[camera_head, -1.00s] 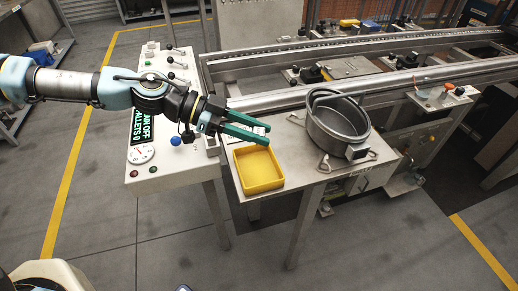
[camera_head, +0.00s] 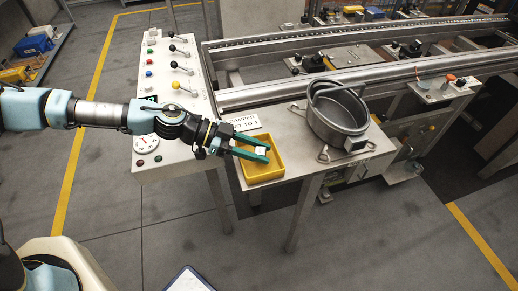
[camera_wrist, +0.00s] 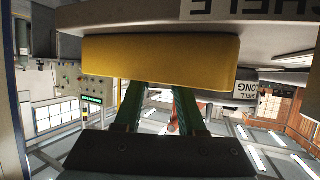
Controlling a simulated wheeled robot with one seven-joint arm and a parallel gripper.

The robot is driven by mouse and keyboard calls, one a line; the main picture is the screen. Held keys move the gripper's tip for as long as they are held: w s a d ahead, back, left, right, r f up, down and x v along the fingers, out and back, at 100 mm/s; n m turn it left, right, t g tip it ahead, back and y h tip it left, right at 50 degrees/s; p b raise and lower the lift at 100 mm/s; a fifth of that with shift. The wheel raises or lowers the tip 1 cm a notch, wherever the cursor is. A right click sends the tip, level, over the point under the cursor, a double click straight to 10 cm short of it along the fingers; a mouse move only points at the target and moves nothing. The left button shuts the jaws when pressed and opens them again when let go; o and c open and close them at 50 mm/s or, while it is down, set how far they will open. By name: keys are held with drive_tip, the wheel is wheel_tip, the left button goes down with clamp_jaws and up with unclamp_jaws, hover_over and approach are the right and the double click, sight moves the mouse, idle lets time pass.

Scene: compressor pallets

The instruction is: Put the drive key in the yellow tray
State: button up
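The yellow tray (camera_head: 265,174) stands near the left end of the small table; its yellow side also fills the upper middle of the wrist view (camera_wrist: 160,62). My gripper (camera_head: 266,154) has two green fingers, held apart, with their tips over the tray in the head view. In the wrist view the fingers (camera_wrist: 160,90) are also apart, with background showing between them. A small pale patch shows between the fingertips in the head view; I cannot tell what it is. I cannot make out the drive key in either view.
A round grey metal pot (camera_head: 338,112) stands right of the tray on the table (camera_head: 310,160). A white sign (camera_head: 243,122) is behind the tray. A control panel with levers (camera_head: 170,75) is at the left, and a conveyor rail (camera_head: 350,80) runs behind.

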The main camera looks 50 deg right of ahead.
drive_tip(key=o, duration=0.4)
drive_tip(key=b+v, duration=0.5)
drive_tip(key=v, duration=0.7)
drive_tip(key=w+a+f+n+t+y, duration=0.3)
drive_tip(key=a+n, duration=0.2)
drive_tip(key=a, duration=0.4)
drive_tip(key=w+a+f+n+t+y, duration=0.2)
drive_tip(key=w+a+f+n, duration=0.2)
drive_tip(key=a+n, duration=0.3)
drive_tip(key=w+a+r+n+t+y, duration=0.1)
drive_tip(key=w+a+r+n+t, duration=0.3)
drive_tip(key=a+r+n, duration=0.4)
drive_tip(key=w+a+r+n+t+y, duration=0.1)
drive_tip(key=w+a+r+n+t, duration=0.3)
drive_tip(key=a, duration=0.8)
wheel_tip(320, 180, up, 4)
drive_tip(key=w+n, duration=0.2)
drive_tip(key=n, duration=0.2)
drive_tip(key=shift+n, duration=0.3)
